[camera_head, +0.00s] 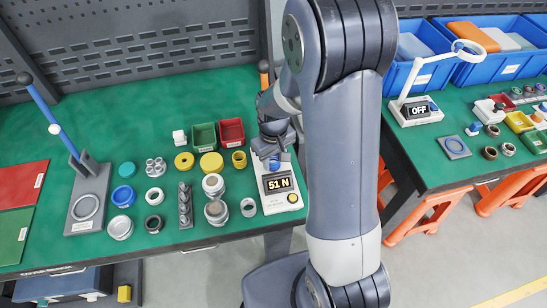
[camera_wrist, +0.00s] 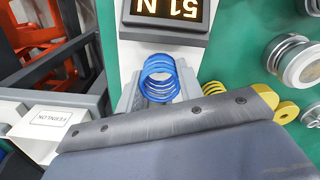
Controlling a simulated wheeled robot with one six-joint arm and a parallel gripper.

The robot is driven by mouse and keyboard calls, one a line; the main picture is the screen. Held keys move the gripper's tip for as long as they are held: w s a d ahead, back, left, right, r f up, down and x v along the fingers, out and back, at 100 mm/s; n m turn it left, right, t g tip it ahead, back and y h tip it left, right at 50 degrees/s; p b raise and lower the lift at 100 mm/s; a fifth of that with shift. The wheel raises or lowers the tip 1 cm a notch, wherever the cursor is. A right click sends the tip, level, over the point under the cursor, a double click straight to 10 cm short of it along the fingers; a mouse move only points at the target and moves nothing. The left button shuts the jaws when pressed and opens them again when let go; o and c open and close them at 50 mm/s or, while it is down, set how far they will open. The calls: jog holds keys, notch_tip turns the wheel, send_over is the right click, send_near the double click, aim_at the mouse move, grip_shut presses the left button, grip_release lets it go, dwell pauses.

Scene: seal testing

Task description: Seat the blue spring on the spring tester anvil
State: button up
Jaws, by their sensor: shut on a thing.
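The spring tester (camera_head: 273,204) stands near the right end of the left green bench. Its display reads 51 N and also shows upside down in the wrist view (camera_wrist: 168,12). The blue spring (camera_wrist: 158,75) is just in front of the display in the wrist view, over the tester's grey anvil area. My gripper (camera_head: 272,150) is low over the tester's back part and shut on the blue spring. In the head view the gripper mostly hides the spring and the anvil. I cannot tell whether the spring's lower end fully touches the anvil.
Metal rings (camera_head: 216,210), yellow discs (camera_head: 211,163) and green (camera_head: 204,136) and red (camera_head: 231,131) bins stand left of the tester. A grey stand with a blue lever (camera_head: 54,119) is farther left. A second bench holds a magnifier lamp (camera_head: 415,109) and blue crates (camera_head: 487,67).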

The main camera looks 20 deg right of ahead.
jog(key=shift+f+b, duration=0.65)
jog(key=shift+f, duration=0.15)
dwell(0.4)
jog(key=o, duration=1.1)
jog(key=shift+c, duration=0.2)
jog(key=shift+r, duration=0.1)
notch_tip(320, 180, up, 9)
jog(key=p, duration=0.6)
jog(key=shift+p, duration=0.4)
